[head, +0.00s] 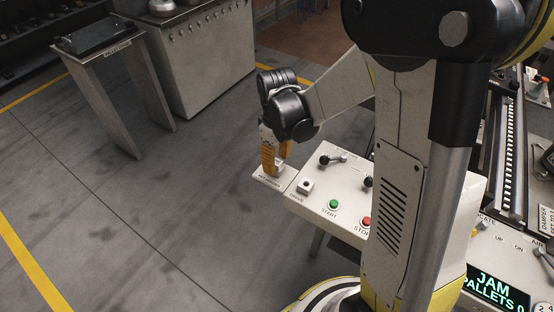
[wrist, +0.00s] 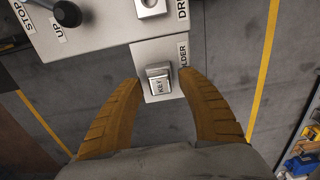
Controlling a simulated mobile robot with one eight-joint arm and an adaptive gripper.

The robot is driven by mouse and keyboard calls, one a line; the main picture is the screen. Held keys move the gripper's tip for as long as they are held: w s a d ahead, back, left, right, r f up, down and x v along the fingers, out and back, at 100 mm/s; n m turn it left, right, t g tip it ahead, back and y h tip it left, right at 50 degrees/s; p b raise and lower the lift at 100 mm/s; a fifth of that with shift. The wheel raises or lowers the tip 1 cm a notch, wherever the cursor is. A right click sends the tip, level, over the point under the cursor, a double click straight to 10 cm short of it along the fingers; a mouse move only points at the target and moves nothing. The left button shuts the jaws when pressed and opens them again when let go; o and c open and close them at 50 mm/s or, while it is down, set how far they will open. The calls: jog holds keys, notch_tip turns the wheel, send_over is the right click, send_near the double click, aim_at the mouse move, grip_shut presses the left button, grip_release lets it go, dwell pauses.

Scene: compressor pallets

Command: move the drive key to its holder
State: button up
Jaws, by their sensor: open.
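The drive key (wrist: 158,82), a small silver block marked KEY, sits at the pale holder plate (wrist: 147,54) in the wrist view. The plate carries a label reading "HOLDER", partly cut off or hidden. My gripper (wrist: 162,79) is open, with its orange fingertips on either side of the key and visible gaps to it. In the head view my gripper (head: 275,170) is low over the holder (head: 264,180) at the console's left corner. The drive socket (head: 305,186), a white square with a dark hole, is beside it; it also shows in the wrist view (wrist: 150,4).
A display (head: 497,290) reads JAM, PALLETS 0. A stand (head: 104,50) with a dark tray is at upper left. Floor left of the console is clear.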

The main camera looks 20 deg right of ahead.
aim_at(277, 161)
notch_tip(277, 161, up, 12)
dwell(0.5)
dwell(0.3)
